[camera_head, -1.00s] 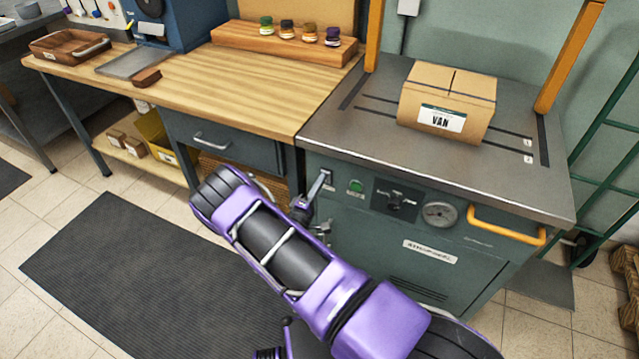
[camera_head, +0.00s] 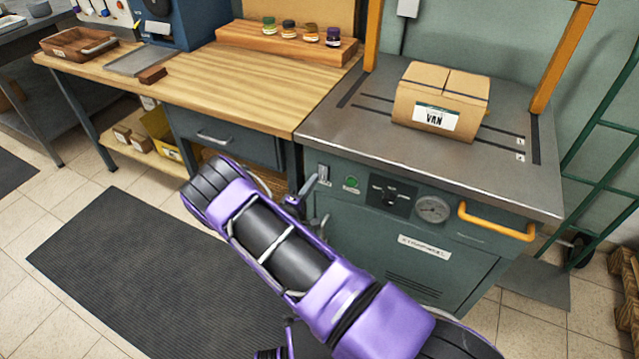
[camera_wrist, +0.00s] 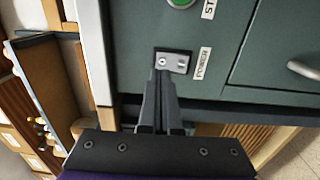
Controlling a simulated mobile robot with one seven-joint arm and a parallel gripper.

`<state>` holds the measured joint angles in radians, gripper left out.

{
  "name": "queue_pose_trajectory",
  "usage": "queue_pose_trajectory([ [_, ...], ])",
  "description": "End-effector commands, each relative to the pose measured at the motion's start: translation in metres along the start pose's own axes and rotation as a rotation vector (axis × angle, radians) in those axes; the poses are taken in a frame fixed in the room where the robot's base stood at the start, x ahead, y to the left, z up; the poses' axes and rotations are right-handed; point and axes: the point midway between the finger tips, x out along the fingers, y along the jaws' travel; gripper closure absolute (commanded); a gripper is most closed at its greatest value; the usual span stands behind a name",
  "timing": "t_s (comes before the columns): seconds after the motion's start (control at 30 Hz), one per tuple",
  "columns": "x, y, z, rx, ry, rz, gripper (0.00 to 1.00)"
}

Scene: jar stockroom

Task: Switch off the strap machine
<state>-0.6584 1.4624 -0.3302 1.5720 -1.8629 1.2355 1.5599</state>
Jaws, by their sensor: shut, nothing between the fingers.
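The strap machine (camera_head: 440,285) is a green cabinet with a steel top. Its small grey power switch plate (camera_head: 323,173) is at the front's upper left corner. In the wrist view the plate (camera_wrist: 172,62), beside a "POWER" label, shows a round feature and a small slot; its on or off position is too small to tell. A green button (camera_head: 351,183) is to its right, also in the wrist view (camera_wrist: 180,2). My gripper (camera_head: 312,182) is shut and empty, its fingertips (camera_wrist: 160,82) just by the plate's lower edge; contact cannot be told.
A "VAN" carton (camera_head: 440,97) sits on the machine top. A dark knob panel (camera_head: 391,195), a gauge (camera_head: 433,208) and a protruding orange handle (camera_head: 497,222) lie further right. A wooden workbench (camera_head: 230,85) adjoins on the left. A dark mat (camera_head: 130,255) covers the floor.

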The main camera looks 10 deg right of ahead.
Motion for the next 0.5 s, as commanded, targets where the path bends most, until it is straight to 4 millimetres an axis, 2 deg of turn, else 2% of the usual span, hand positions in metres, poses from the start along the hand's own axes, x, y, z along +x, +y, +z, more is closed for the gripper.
queue_pose_trajectory([
  [0.1,-0.028,0.005,-0.003,-0.002,0.004,-0.005,1.00],
  [0.3,-0.071,0.011,-0.002,-0.002,0.003,-0.003,1.00],
  [0.5,-0.096,0.013,-0.002,-0.002,0.001,-0.003,1.00],
])
